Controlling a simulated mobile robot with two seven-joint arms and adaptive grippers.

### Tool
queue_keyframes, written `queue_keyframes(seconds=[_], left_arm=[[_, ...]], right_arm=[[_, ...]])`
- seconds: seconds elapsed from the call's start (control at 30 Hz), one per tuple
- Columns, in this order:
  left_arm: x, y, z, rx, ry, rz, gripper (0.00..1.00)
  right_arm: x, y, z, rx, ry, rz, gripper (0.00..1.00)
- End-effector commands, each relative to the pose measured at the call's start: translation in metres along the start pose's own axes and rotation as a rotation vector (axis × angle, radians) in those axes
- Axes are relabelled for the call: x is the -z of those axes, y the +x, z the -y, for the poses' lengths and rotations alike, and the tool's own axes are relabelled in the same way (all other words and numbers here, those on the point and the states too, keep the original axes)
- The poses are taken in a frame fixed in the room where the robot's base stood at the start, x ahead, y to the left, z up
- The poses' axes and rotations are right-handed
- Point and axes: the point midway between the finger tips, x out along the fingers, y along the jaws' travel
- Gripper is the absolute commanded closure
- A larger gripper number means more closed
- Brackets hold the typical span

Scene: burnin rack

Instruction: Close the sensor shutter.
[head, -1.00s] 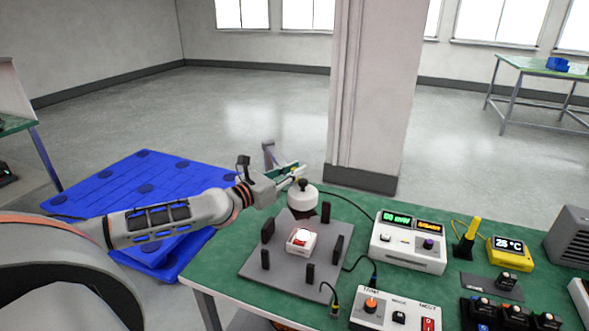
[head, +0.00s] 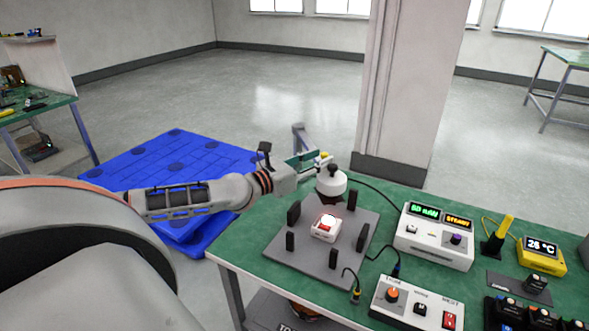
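The sensor (head: 331,184) looks like a round white head with a black knob on top, at the far corner of a grey plate (head: 287,258) on the green bench. I cannot make out a separate shutter or its position. My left gripper (head: 318,161) is just behind and left of the white head, close to it in the picture. Contact and finger opening cannot be told at this size. A small white block with a red part (head: 326,228) sits mid-plate. My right gripper is not in view.
A white meter (head: 434,240) with green and amber displays, a control box (head: 416,306) with knobs and a red switch, and a yellow thermometer (head: 541,257) stand to the right. Black posts ring the plate. A blue pallet (head: 150,160) lies on the floor left; a pillar (head: 408,90) rises behind.

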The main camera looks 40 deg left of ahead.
Motion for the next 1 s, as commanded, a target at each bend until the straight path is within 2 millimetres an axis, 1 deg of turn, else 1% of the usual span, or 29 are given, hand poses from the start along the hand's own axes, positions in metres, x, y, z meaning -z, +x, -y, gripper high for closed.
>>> queue_keyframes(seconds=[0.1,0.4,0.8,1.0], left_arm=[[0.002,-0.013,0.000,0.000,0.001,-0.004,0.69],[0.002,-0.040,-0.001,-0.001,0.000,-0.004,0.69],[0.003,-0.072,0.000,0.000,-0.001,-0.005,0.69],[0.002,-0.085,0.000,0.000,-0.002,-0.003,0.69]], right_arm=[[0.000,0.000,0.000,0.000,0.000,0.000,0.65],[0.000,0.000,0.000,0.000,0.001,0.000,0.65],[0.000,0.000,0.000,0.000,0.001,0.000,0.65],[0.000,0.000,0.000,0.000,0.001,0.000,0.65]])
